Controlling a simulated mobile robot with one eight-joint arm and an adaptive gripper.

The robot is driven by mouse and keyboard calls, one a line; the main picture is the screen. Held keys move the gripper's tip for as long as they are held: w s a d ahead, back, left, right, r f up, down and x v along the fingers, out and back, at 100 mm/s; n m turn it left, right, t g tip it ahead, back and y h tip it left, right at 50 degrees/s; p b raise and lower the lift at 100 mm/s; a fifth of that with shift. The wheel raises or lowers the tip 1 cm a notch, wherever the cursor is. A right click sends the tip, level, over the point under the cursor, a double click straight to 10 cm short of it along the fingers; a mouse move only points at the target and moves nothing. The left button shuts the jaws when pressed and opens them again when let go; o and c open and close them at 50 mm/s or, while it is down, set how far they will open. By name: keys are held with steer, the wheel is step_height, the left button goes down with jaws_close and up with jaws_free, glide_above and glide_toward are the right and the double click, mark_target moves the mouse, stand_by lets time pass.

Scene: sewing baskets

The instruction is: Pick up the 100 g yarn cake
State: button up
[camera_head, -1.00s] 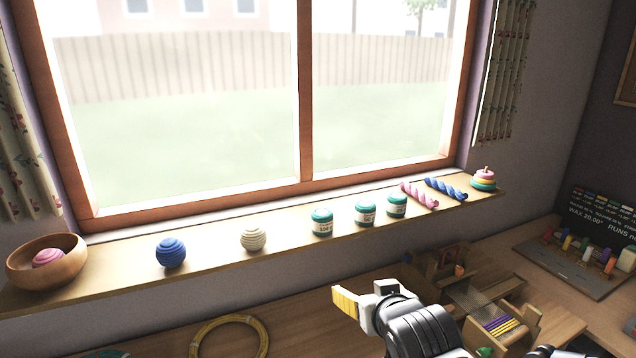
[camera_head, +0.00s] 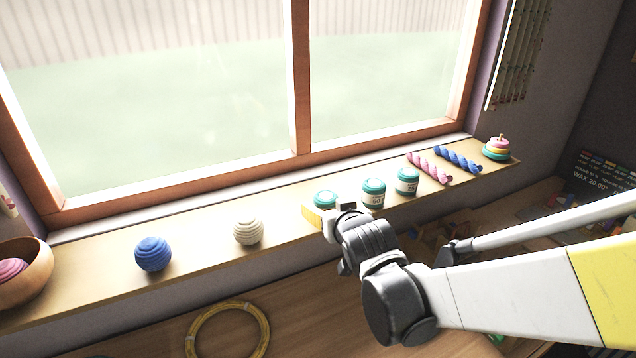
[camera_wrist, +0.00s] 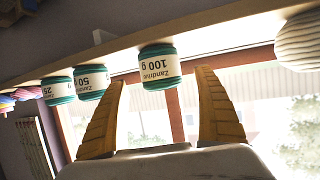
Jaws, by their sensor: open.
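The 100 g yarn cake (camera_head: 325,198) is teal with a white label and stands on the window sill (camera_head: 200,255), its lower part hidden by my gripper (camera_head: 319,215). In the wrist view, which is upside down, the cake (camera_wrist: 158,68) shows its "100 g" label between the two yellow fingers of my gripper (camera_wrist: 160,80). The fingers are open, with a gap on each side of the cake. I see no contact, and how far the fingers reach around it is hard to tell.
Beside it stand the 50 g cake (camera_head: 374,193) and the 25 g cake (camera_head: 407,181). A cream ball (camera_head: 248,231) and a blue ball (camera_head: 153,254) lie to the left. Pink (camera_head: 429,168) and blue (camera_head: 458,159) twisted skeins lie right. The window is behind.

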mark_target(326, 201)
steer(key=x, duration=0.3)
steer(key=shift+w+a+f+b, duration=0.1)
steer(key=shift+w+a+b, duration=0.05)
steer(key=shift+w+b, duration=0.25)
steer(key=c, duration=1.3)
steer(key=shift+o, duration=0.2)
steer(key=shift+r, duration=0.2)
steer(key=shift+c, duration=0.2)
